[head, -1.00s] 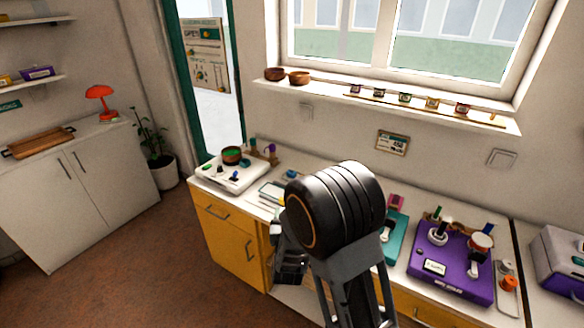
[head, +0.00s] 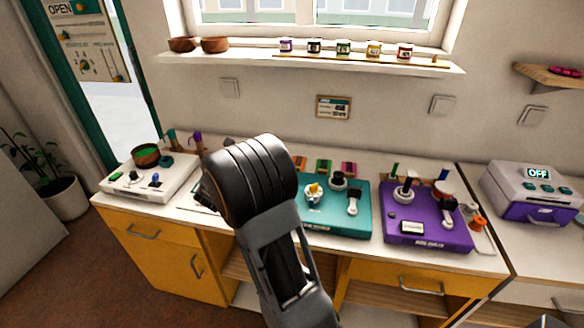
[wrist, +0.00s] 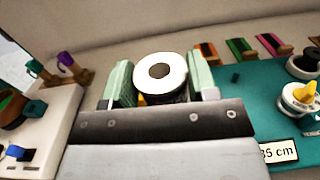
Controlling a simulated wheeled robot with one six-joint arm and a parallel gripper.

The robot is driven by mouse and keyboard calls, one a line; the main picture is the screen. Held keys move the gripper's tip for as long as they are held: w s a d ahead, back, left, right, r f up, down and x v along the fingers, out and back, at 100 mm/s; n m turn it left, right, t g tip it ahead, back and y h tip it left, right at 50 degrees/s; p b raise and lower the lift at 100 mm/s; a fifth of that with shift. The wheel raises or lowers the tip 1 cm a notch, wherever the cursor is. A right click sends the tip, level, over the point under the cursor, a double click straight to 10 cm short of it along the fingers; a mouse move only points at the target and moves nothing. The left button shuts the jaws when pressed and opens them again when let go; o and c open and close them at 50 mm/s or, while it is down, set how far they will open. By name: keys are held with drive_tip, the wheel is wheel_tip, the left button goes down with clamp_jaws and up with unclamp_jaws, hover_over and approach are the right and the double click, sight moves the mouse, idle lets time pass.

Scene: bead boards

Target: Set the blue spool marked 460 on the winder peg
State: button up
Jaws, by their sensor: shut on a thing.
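In the wrist view my gripper (wrist: 161,88) is shut on a spool (wrist: 172,72), with one pale green finger on each side. The spool's white ring-shaped top with a dark centre faces the camera; its side looks dark, and no blue or 460 mark can be made out. In the head view my arm hides the gripper and the spool. A teal machine (head: 362,222) stands right of my arm, with a dark round post (head: 338,181) and a yellow-topped white knob (head: 313,191). A purple machine (head: 432,236) beside it has an upright peg (head: 404,188). I cannot tell which is the winder peg.
A white machine (head: 122,186) with a dark green-filled bowl (head: 146,155) stands at the left. Small coloured blocks (head: 323,167) lie behind the teal machine. A grey device reading OFF (head: 520,178) is at the right. Bowls (head: 215,45) and jars stand on the windowsill.

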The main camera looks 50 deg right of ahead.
drive_tip(key=s+d+f+m+g+h+b, duration=0.1)
drive_tip(key=s+d+m+g+b, duration=0.25)
drive_tip(key=d, duration=0.45)
drive_tip(key=s+d+f+m+g+h+b, duration=0.1)
drive_tip(key=s+d+f+m+g+b, duration=0.15)
drive_tip(key=d+g+b, duration=0.4)
drive_tip(key=shift+t, duration=0.8)
drive_tip(key=shift+s+d+f+p, duration=0.1)
drive_tip(key=shift+d+f, duration=0.25)
drive_tip(key=shift+f, duration=0.4)
drive_tip(key=shift+s+d+f+p, duration=0.15)
drive_tip(key=shift+d+f, duration=0.2)
drive_tip(key=shift+f, duration=0.45)
drive_tip(key=shift+s+d+f+p, duration=0.1)
drive_tip(key=shift+d+f, duration=0.25)
drive_tip(key=shift+f, duration=0.4)
drive_tip(key=shift+a+b, duration=0.15)
drive_tip(key=shift+b, duration=0.6)
drive_tip(key=shift+f+b, duration=1.85)
drive_tip(key=shift+b, duration=1)
drive_tip(key=o, duration=1)
